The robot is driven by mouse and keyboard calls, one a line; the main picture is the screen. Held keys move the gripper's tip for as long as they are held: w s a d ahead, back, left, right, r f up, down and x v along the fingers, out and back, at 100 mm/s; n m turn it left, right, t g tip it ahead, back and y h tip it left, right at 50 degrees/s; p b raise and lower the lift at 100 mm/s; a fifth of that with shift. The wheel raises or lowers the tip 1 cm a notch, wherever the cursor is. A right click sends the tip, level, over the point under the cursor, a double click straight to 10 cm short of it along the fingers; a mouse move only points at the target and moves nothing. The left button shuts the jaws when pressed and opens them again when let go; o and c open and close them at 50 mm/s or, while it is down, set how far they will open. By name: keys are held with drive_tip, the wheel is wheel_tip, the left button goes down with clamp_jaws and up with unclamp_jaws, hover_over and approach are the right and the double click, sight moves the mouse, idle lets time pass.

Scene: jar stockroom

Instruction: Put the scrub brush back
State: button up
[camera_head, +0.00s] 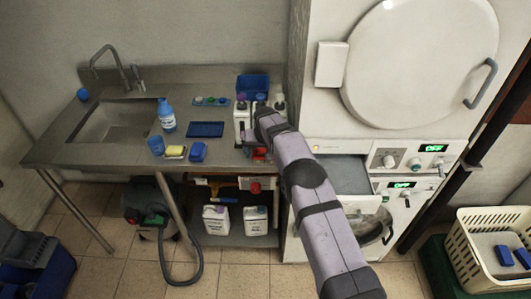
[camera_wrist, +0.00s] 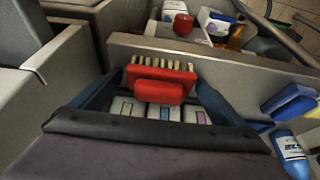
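The scrub brush is red with pale bristles. In the wrist view the brush (camera_wrist: 160,90) lies between the tips of my gripper (camera_wrist: 160,77), whose dark blue fingers reach its two ends and seem to grip it. Its bristles face away from the wrist camera. In the head view the red brush (camera_head: 260,154) shows partly below my gripper (camera_head: 262,142), near the counter's front edge. My arm hides part of it there. Whether the brush touches the counter cannot be told.
The counter (camera_head: 100,155) holds a blue bottle (camera_head: 167,120), a yellow sponge (camera_head: 175,152), a blue brush (camera_head: 198,151) and a blue bin (camera_head: 252,83). A white bottle (camera_head: 241,124) stands close left of my gripper. An open grey drawer (camera_head: 342,174) juts out at right.

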drive_tip(key=shift+r, duration=0.25)
drive_tip(key=shift+s+r, duration=0.2)
drive_tip(key=shift+r, duration=0.35)
drive_tip(key=b+v, duration=0.3)
drive_tip(key=v, duration=0.7)
drive_tip(key=shift+r, duration=0.3)
drive_tip(key=shift+s, duration=0.2)
